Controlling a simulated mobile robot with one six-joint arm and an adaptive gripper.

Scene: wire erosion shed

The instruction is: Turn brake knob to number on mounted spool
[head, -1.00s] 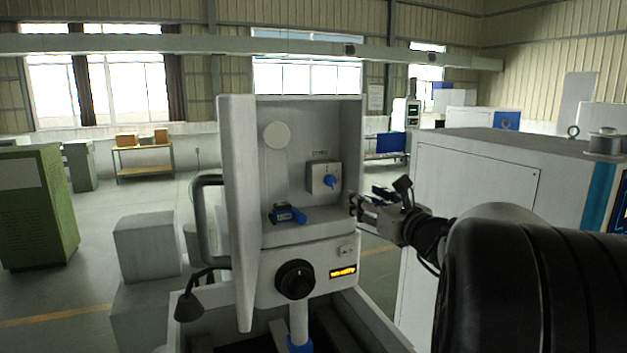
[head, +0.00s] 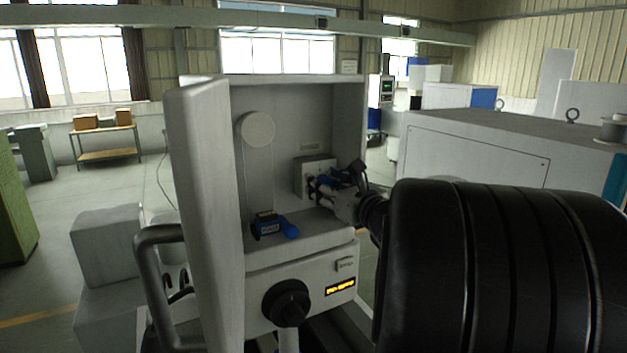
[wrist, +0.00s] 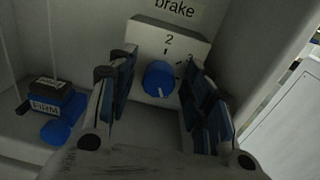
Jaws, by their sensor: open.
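The blue brake knob (wrist: 160,79) sits on a pale box (wrist: 176,42) under the word "brake". A "2" is marked above the knob and a partly hidden mark lies to its right. The knob's white line points down. My gripper (wrist: 160,70) is open, its blue-padded fingers on either side of the knob, with visible gaps. In the head view my gripper (head: 320,187) covers the knob in front of the box (head: 308,170). A round white disc (head: 256,129), possibly the mounted spool, is on the cabinet's back wall; no number on it is readable.
A black-and-blue item marked "FIRM" (wrist: 45,104) lies on the cabinet floor, left of my gripper; it also shows in the head view (head: 270,226). The cabinet door (head: 205,215) stands open at left. A black dial (head: 286,303) and lit display (head: 340,286) are below.

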